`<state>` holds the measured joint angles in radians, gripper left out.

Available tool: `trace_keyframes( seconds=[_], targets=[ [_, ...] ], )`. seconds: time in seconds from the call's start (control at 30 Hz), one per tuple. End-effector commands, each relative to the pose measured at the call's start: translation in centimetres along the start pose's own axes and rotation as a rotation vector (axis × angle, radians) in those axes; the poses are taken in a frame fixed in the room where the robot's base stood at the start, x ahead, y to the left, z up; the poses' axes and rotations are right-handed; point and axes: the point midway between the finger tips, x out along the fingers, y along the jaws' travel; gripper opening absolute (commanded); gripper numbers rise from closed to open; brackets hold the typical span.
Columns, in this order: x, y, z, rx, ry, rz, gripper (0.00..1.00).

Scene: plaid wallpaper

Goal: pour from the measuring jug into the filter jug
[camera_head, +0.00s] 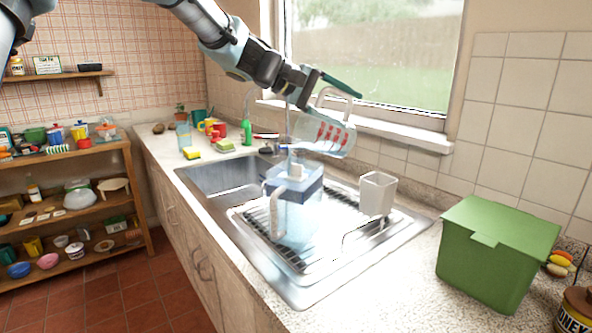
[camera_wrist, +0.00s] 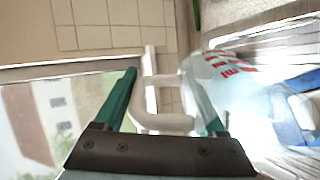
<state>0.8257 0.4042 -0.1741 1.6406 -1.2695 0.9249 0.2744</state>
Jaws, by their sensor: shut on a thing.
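The clear measuring jug (camera_head: 322,134) with red markings is tipped nearly on its side, its mouth to the left, above the filter jug. My gripper (camera_head: 325,92) is shut on its white handle; the wrist view shows the handle between the green fingers (camera_wrist: 165,98) and the jug's body (camera_wrist: 235,92) at right. The clear and blue filter jug (camera_head: 298,213) stands upright on the drainer. A faint pale streak runs down from the measuring jug's mouth toward the filter jug's top. Liquid levels are hard to tell.
A metal sink basin (camera_head: 222,178) lies left of the ribbed drainer (camera_head: 333,248). A white square container (camera_head: 377,193) stands right of the filter jug, and a green lidded box (camera_head: 490,265) further right. The window sill (camera_head: 400,131) and tiled wall are close behind.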

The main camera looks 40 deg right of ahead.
Motion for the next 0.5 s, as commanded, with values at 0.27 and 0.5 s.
trace_keyframes(
  seconds=[0.27, 0.5],
  targets=[
    [-0.11, -0.07, -0.01, 0.000, 0.001, 0.014, 0.00],
    [-0.24, -0.04, 0.00, 0.000, 0.000, 0.026, 0.00]
  ],
)
